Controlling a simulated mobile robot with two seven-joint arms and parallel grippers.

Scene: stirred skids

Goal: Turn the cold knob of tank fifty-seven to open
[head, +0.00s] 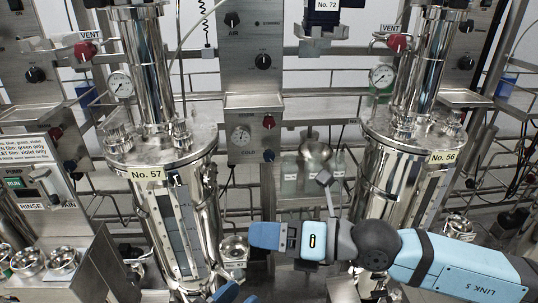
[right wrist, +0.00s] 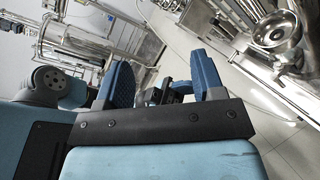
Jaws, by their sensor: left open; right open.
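Tank No. 57 (head: 150,160) is a shiny steel vessel left of centre in the head view. Right of it, a steel panel (head: 252,105) carries a gauge, a red knob (head: 268,122) and a lower blue knob (head: 268,155) beside the word COLD. I cannot tell the blue knob's setting. My right gripper (head: 262,236) reaches in from the right, below the panel and apart from the knob. Its fingers show spread and empty in the right wrist view (right wrist: 160,85). My left gripper (head: 238,294) shows only blue fingertips, apart, at the bottom edge.
Tank No. 56 (head: 395,165) stands at the right, near my right arm. Another red knob (head: 56,132) and blue knob (head: 70,164) sit left of tank No. 57. A steel cup (head: 234,248) is beside my right gripper. Rails and pipes run behind.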

